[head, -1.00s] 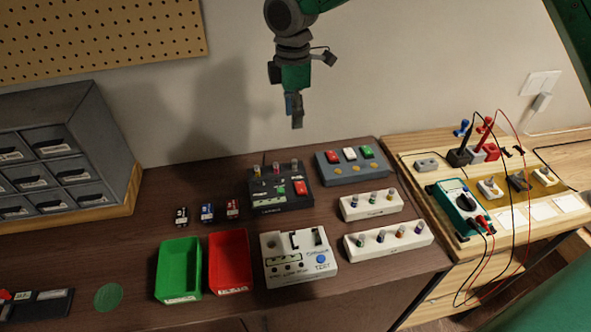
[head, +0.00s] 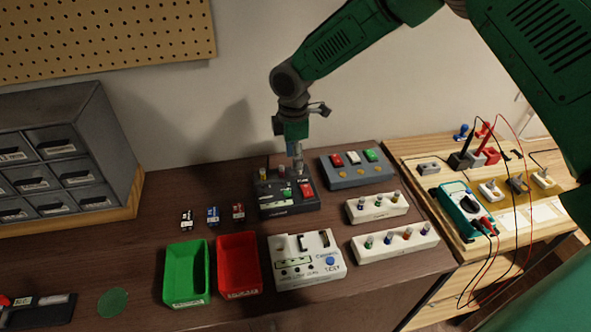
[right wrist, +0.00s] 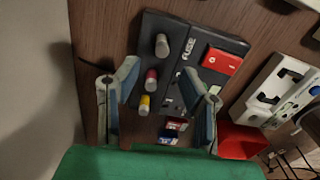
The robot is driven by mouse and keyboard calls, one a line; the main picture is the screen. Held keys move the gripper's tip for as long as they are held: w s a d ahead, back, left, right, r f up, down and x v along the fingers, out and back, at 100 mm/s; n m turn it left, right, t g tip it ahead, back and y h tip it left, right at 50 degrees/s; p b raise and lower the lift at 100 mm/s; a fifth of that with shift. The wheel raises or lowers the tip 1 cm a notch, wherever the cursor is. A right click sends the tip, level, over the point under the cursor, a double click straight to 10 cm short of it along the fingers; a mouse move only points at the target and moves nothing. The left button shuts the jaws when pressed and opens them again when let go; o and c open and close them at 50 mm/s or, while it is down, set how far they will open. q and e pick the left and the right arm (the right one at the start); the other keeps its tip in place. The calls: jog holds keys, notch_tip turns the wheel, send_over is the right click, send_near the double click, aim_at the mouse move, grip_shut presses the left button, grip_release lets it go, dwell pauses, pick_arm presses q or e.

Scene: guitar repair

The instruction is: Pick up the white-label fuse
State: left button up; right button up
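A black fuse box (head: 303,204) marked FUSE stands on the brown bench. Three upright fuses stand along its back. In the head view the gripper partly hides the white-label fuse. My left gripper is out of view.
A red rocker switch (head: 306,190) is on the box's right. A grey-blue box (head: 352,178) with coloured switches stands close to the right. A white tester (head: 306,262), green bin (head: 186,273) and red bin (head: 239,265) are in front. The wall is behind.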

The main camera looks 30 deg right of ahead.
aim_at(304, 171)
jog(key=f, duration=0.2)
jog(key=shift+w+d+f, duration=0.1)
jog(key=shift+d+f, duration=0.1)
jog(key=shift+f, duration=0.15)
jog(key=shift+d+f, duration=0.25)
jog(key=shift+d, duration=0.35)
jog(key=shift+d+f, duration=0.2)
jog(key=shift+d, duration=0.4)
jog(key=shift+s, duration=0.2)
jog(key=shift+c, duration=1.2)
jog(key=shift+a, duration=0.1)
grip_shut()
jog(key=shift+w+a+r, duration=0.15)
jog(key=shift+a, duration=0.6)
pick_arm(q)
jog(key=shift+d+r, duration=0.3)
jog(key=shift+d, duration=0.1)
pick_arm(e)
jog(key=shift+d, duration=0.15)
